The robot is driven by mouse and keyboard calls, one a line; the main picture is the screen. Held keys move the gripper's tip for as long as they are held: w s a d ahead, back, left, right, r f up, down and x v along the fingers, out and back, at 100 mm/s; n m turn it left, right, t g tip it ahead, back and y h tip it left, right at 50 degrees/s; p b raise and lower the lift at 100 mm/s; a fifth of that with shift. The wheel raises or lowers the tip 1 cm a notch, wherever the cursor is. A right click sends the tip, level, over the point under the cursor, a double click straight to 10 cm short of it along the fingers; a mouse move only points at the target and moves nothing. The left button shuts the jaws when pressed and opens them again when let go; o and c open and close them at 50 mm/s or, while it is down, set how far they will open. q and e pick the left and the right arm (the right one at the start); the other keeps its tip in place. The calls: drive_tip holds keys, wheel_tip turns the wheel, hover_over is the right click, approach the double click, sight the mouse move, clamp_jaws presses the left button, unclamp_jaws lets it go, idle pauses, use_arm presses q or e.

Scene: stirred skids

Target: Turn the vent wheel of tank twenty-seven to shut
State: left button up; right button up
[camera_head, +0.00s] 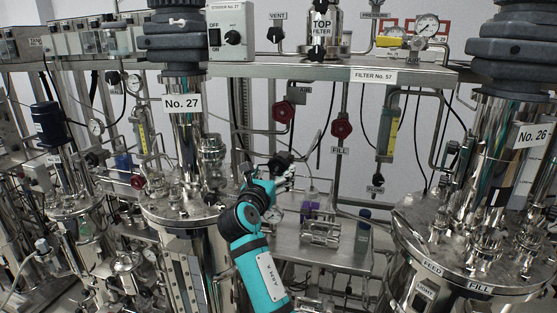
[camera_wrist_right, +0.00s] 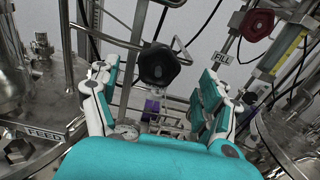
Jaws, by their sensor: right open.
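Tank twenty-seven (camera_head: 188,150) is the shiny steel tank left of centre in the head view, with a "No. 27" plate. My right gripper (camera_head: 285,168) is to the right of its lid, on a teal arm. In the right wrist view, my right gripper (camera_wrist_right: 155,88) is open and empty. A dark round handwheel (camera_wrist_right: 158,65) shows between and beyond its fingers, apart from them. No readable label shows on this wheel, so I cannot tell whether it is the vent wheel. My left gripper is not in view.
A red wheel (camera_head: 341,127) labelled FILL and another red wheel (camera_head: 283,110) hang below the steel shelf (camera_head: 270,70). Tank No. 26 (camera_head: 480,260) stands at the right. Thin pipes and hoses crowd the space around my right gripper. A lower metal table (camera_head: 345,260) holds small items.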

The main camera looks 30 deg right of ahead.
sight(277, 166)
drive_tip(key=p+x, duration=0.1)
drive_tip(key=x, duration=0.4)
drive_tip(key=shift+w+d, duration=0.3)
drive_tip(key=shift+c, duration=0.3)
drive_tip(key=c, duration=1.1)
